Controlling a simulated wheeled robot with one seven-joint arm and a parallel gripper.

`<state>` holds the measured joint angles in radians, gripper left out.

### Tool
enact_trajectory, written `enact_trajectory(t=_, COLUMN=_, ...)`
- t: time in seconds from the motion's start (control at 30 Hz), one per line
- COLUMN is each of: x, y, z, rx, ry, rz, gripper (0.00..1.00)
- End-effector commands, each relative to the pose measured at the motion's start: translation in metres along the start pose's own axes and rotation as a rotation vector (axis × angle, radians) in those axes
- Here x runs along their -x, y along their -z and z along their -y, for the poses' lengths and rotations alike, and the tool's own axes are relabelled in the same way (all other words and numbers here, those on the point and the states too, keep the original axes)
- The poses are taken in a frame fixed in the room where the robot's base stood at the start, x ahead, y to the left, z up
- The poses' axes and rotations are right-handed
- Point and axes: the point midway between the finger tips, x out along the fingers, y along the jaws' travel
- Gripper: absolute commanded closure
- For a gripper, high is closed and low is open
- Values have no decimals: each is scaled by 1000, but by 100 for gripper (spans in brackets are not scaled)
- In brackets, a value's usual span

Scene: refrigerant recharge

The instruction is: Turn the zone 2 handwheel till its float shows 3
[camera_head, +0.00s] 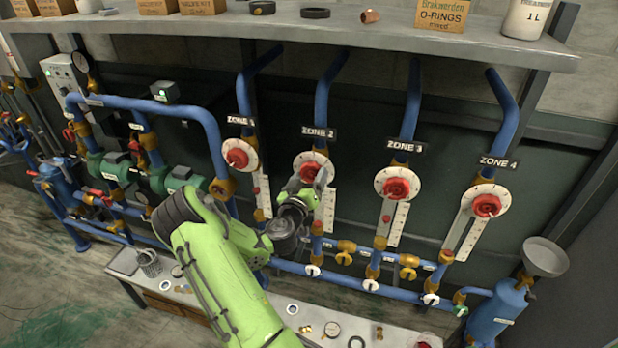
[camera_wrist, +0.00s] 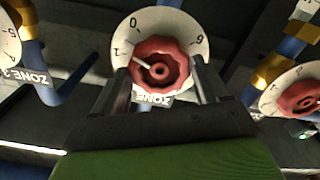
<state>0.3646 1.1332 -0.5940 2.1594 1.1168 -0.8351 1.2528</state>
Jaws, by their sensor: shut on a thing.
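The zone 2 handwheel (camera_head: 309,170) is a red knob on a white round dial under the ZONE 2 sign. In the wrist view the red handwheel (camera_wrist: 160,66) sits between my two fingers, with a white pointer line at its upper left, near the dial's 1 mark. My gripper (camera_head: 300,192) is shut on this handwheel, one finger on each side; the gripper also shows in the wrist view (camera_wrist: 162,72). The zone 2 scale (camera_head: 329,210) is a white strip below the dial, partly hidden by my gripper.
Similar red handwheels stand at zone 1 (camera_head: 239,154), zone 3 (camera_head: 395,187) and zone 4 (camera_head: 486,204). Blue pipes run around them. A shelf (camera_head: 400,38) with boxes is above. A low bench (camera_head: 375,330) with small parts is below.

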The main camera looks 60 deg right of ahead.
Motion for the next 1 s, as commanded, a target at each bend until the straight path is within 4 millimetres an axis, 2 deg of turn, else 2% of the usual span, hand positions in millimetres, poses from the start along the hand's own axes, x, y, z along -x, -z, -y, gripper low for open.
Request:
enact_trajectory(t=0.03, x=1, y=-5, z=2, rx=-2, ry=6, rz=13, gripper=62)
enact_trajectory(t=0.2, x=2, y=-6, z=3, rx=10, ry=7, rz=14, gripper=62)
enact_trajectory(t=0.4, x=2, y=-5, z=4, rx=345, ry=11, rz=13, gripper=63)
enact_trajectory(t=0.47, x=2, y=-5, z=4, rx=397, ry=12, rz=12, gripper=63)
enact_trajectory(t=0.73, x=2, y=-4, z=5, rx=425, ry=13, rz=8, gripper=63)
enact_trajectory(t=0.9, x=1, y=-1, z=4, rx=695, ry=15, rz=5, gripper=63)
enact_trajectory(t=1.0, x=1, y=-1, z=4, rx=798, ry=15, rz=4, gripper=63)
